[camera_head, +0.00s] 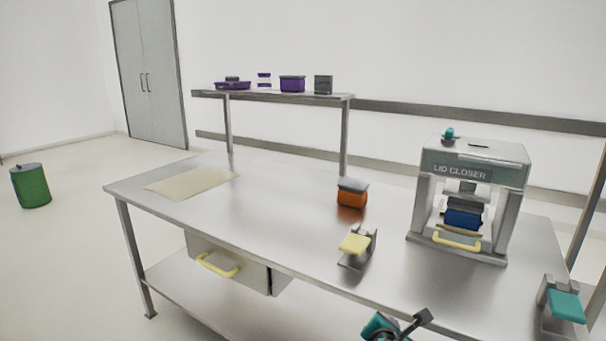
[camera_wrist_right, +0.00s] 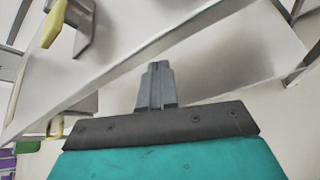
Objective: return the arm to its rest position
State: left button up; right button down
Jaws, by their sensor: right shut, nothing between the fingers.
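My right gripper (camera_head: 422,317) is low at the bottom edge of the head view, in front of the table's front edge, with teal and dark grey parts showing. In the right wrist view its grey fingers (camera_wrist_right: 155,84) are together with nothing between them, beside the pale table edge. The teal wrist body fills the bottom of that view. Most of the arm is out of the head view. My left gripper is not in view.
The steel table (camera_head: 285,222) holds a yellow-topped stand (camera_head: 355,245), a teal-topped stand (camera_head: 565,306), an orange bin (camera_head: 351,199) and the lid closer (camera_head: 474,172) with a blue bin (camera_head: 462,217) inside. A beige mat (camera_head: 193,181) lies at left. A drawer (camera_head: 232,262) hangs below.

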jog(key=s+a+f+m+g+y, duration=0.1)
jog(key=s+a+f+m+y, duration=0.1)
jog(key=s+f+m, duration=0.4)
jog(key=s+a+f+m+y, duration=0.1)
jog(key=s+f+m+y, duration=0.25)
jog(key=s, duration=0.45)
jog(key=s+d+r+m+y, duration=0.1)
jog(key=s+r+m, duration=0.1)
jog(key=s+m, duration=1.2)
jog(key=shift+s+d+t, duration=0.3)
jog(key=shift+s, duration=0.15)
